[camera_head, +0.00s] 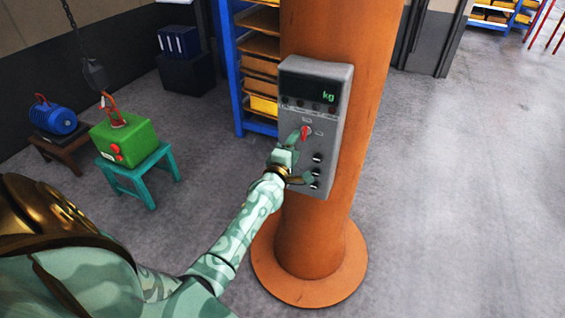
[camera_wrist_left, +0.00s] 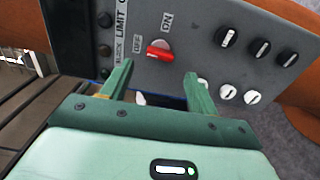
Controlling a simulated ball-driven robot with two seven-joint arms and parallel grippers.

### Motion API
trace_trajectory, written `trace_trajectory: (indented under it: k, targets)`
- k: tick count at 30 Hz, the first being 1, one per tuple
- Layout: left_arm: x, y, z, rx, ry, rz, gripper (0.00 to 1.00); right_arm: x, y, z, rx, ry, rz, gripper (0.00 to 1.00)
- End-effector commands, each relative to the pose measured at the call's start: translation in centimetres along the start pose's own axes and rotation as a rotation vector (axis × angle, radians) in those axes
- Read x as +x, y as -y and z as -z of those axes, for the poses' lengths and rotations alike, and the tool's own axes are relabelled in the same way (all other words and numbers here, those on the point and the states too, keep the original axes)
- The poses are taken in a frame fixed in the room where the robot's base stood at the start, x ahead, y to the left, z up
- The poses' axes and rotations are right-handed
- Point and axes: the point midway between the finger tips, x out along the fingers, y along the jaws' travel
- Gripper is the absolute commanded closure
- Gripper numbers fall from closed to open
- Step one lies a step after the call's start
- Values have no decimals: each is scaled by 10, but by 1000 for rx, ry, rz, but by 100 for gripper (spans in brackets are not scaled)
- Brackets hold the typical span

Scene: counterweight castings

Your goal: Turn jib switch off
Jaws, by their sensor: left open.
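The jib switch is a red rotary knob (camera_head: 305,132) on the grey control box (camera_head: 339,125), which is fixed to an orange column. In the left wrist view the red knob (camera_wrist_left: 160,51) sits near the labels "ON" and what looks like "OFF". I cannot tell which label it points to. My left gripper (camera_head: 303,157) is in front of the box, just below the knob. In the left wrist view the left gripper (camera_wrist_left: 158,70) is open and empty, its two fingers apart with the knob just beyond the gap. I see no clear contact. My right gripper is out of view.
The box has a dark display (camera_head: 315,88) reading "kg" and several black knobs (camera_wrist_left: 261,48). A green block (camera_head: 124,140) hangs on or stands under a hook, on a teal stool (camera_head: 143,181). A blue motor-like item (camera_head: 53,118) and blue shelving (camera_head: 237,65) stand behind. Floor at right is clear.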

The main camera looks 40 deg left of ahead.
Motion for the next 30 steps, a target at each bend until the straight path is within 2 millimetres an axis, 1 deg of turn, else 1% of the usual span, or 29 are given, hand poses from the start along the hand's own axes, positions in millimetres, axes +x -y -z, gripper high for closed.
trace_trajectory:
  k: [1,6,9,12,15,18,30]
  targets:
    - [-16,0,0,-2,-1,2,40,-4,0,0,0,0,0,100]
    - [-60,0,0,0,-1,2,40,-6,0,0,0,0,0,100]
    - [-81,1,1,-1,-2,2,40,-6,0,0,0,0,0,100]
    - [-95,1,1,-1,-1,1,40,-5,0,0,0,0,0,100]
    - [-102,1,0,-1,-1,0,40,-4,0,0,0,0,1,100]
    - [-105,0,0,-1,-1,0,40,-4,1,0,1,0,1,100]
    - [-105,0,0,-1,-1,0,40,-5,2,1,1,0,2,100]
